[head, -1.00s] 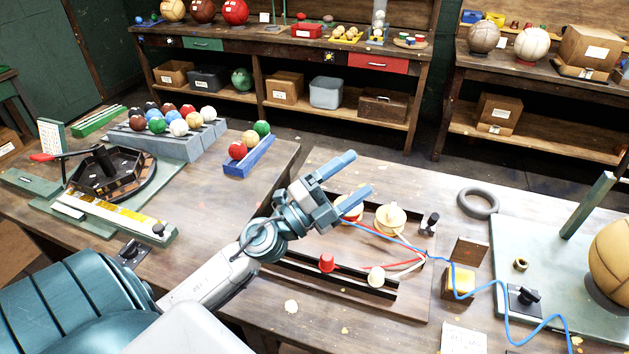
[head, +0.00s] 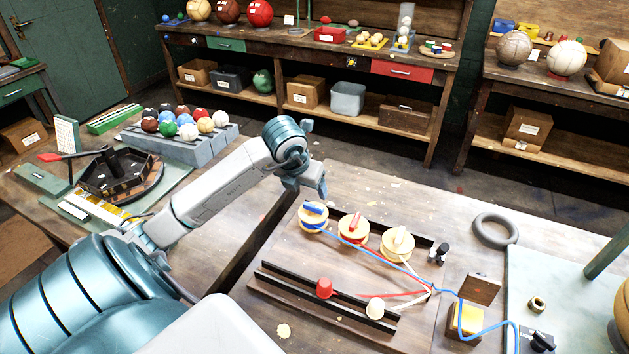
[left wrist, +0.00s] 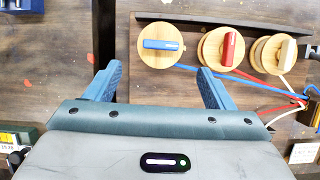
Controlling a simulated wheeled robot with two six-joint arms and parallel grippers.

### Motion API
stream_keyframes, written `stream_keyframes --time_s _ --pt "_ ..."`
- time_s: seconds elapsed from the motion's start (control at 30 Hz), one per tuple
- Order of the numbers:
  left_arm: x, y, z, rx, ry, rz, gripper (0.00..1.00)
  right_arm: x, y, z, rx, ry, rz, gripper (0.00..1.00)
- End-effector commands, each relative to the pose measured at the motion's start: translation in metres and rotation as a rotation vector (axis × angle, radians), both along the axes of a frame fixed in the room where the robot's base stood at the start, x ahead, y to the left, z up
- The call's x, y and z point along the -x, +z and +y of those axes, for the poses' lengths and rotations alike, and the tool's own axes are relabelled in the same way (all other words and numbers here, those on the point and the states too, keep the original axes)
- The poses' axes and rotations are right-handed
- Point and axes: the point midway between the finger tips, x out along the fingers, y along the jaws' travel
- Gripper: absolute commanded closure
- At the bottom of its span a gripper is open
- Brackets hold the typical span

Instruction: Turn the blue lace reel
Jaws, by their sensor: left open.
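The blue lace reel (head: 313,217) is a wooden disc with a blue bar handle on top, leftmost of three reels on the wooden board. In the left wrist view the blue lace reel (left wrist: 162,45) lies beyond the fingertips, its bar lying sideways, and a blue lace runs off to the right. My left gripper (head: 315,192) is just behind the reel in the head view, partly hidden by its own wrist. In the left wrist view my left gripper (left wrist: 158,72) has its fingers wide apart with nothing between them. My right gripper is out of view.
Beside it are a red-handled reel (head: 353,229) and a cream-handled reel (head: 397,243).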

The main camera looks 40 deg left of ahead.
Motion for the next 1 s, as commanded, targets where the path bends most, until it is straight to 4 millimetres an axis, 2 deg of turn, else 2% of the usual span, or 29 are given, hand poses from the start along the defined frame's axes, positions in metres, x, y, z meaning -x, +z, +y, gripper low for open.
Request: stream_keyframes --time_s 0.5,0.7,0.93,0.97,1.0 --pt "-0.032 -0.080 0.007 0.007 -0.001 0.002 0.24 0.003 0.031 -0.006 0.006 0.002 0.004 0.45" --pt "-0.036 -0.092 0.009 0.003 -0.003 0.001 0.24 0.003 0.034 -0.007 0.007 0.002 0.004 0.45" --pt "-0.036 -0.094 0.009 0.003 -0.003 0.000 0.24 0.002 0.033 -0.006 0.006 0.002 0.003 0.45" --pt "-0.036 -0.094 0.009 0.003 -0.003 0.000 0.26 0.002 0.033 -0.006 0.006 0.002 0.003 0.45" --pt "-0.036 -0.093 0.009 0.003 -0.003 0.000 0.33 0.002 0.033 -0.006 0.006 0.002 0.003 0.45"
